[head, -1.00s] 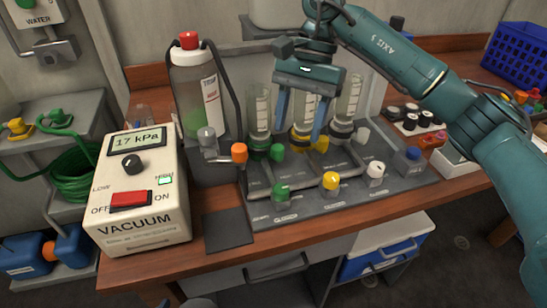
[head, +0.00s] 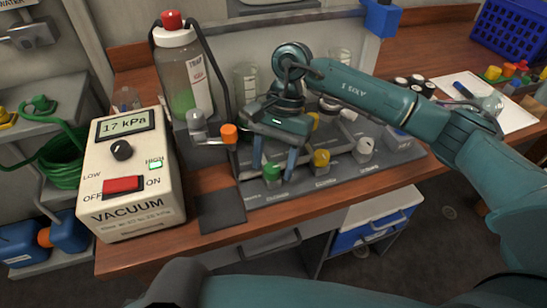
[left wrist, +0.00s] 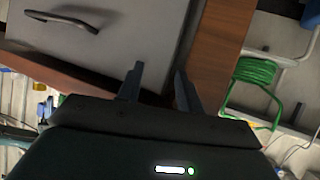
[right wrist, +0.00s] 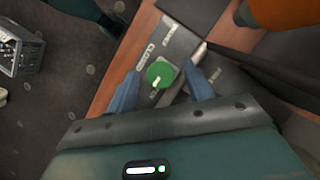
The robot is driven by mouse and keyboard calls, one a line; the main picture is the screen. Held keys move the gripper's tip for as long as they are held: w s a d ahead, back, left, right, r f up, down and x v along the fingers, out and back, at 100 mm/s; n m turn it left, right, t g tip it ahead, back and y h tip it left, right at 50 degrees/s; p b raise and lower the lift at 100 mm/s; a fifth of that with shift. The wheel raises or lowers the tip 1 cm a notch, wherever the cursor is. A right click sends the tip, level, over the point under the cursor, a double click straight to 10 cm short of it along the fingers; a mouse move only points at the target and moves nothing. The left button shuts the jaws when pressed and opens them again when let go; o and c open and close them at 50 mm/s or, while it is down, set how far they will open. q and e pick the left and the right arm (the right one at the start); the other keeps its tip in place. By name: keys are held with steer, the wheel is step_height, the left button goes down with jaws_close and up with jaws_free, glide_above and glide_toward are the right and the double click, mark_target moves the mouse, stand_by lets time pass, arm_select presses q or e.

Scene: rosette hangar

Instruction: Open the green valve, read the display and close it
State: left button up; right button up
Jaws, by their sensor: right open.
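The green valve knob (head: 271,171) stands on the grey panel (head: 300,194), left of the yellow and white knobs. My right gripper (head: 273,176) is above it with its fingers pointing down. In the right wrist view the green knob (right wrist: 160,74) lies between my open right fingers (right wrist: 160,82), with gaps on both sides. The knob shows a pale pointer mark. The vacuum unit's display (head: 123,125) reads 17 kPa. My left gripper (left wrist: 158,75) is open and empty in the left wrist view, near the grey cabinet front; it is not in the head view.
An orange knob (head: 229,133), the yellow knob (head: 321,158) and the white knob (head: 364,146) are close to my right gripper. The vacuum unit (head: 135,185) and a trap bottle (head: 182,78) stand at left. A dark pad (head: 220,211) lies in front.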

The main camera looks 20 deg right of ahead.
steer(key=shift+f, duration=0.1)
steer(key=shift+c, duration=0.2)
steer(key=c, duration=0.9)
steer(key=shift+c, duration=0.2)
